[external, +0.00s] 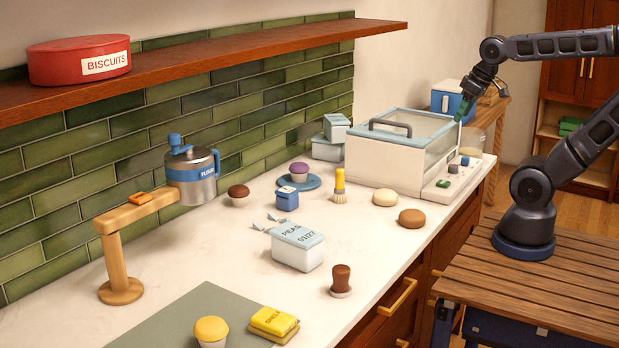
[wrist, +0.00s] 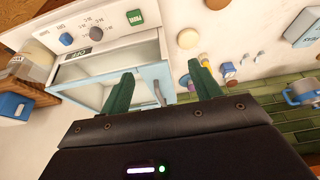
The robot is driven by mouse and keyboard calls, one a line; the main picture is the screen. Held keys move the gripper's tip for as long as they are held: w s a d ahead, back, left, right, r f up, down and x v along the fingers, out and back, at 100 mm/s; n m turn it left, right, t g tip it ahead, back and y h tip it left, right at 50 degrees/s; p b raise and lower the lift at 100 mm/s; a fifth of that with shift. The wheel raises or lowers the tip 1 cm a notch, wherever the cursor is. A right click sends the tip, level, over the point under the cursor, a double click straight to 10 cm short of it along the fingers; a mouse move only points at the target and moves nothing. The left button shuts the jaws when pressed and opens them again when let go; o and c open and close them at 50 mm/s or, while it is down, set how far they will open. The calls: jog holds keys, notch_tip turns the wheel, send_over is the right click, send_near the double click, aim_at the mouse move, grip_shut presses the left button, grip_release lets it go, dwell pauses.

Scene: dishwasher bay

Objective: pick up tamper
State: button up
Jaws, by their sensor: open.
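The tamper (external: 340,281), with a dark brown handle and a paler round base, stands upright near the counter's front edge in the external view. It is right of and nearer than the white PEAS container (external: 297,246). I cannot make out the tamper in the wrist view. My gripper (external: 464,109) is far from it, raised by the right side of the glass-topped white appliance. In the wrist view its two green fingers (wrist: 160,82) are spread apart with nothing between them.
The white appliance (external: 385,163) with a handled lid stands at the counter's far end. A yellow packet (external: 274,323) and a yellow-topped cupcake (external: 210,331) are nearer. Counter around the tamper is clear.

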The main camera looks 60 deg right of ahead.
jog(key=w+a+n+g, duration=0.1)
jog(key=w+a+n, duration=0.65)
jog(key=a, duration=0.65)
jog(key=w+a+n+g, duration=0.2)
jog(key=w+a+n, duration=0.5)
jog(key=a, duration=0.6)
jog(key=n+h, duration=0.1)
jog(key=n, duration=0.9)
send_over(341, 268)
jog(key=shift+g, duration=0.4)
jog(key=f, duration=1.5)
jog(key=shift+s+a+f, duration=0.15)
jog(key=shift+a+f, duration=0.05)
jog(key=shift+a, duration=0.15)
jog(key=shift+s+a+f, duration=0.15)
jog(key=shift+a+f, duration=0.1)
jog(key=shift+f, duration=0.4)
jog(key=shift+w+d+f, duration=0.1)
jog(key=shift+d+f, duration=0.1)
jog(key=shift+f, duration=1.45)
jog(key=shift+w+d+f, duration=0.1)
jog(key=shift+d+f, duration=0.15)
jog(key=shift+f, duration=1.35)
jog(key=shift+w+d+f, duration=0.1)
jog(key=shift+d+f, duration=0.1)
jog(key=shift+f, duration=1.45)
jog(key=c, duration=1.3)
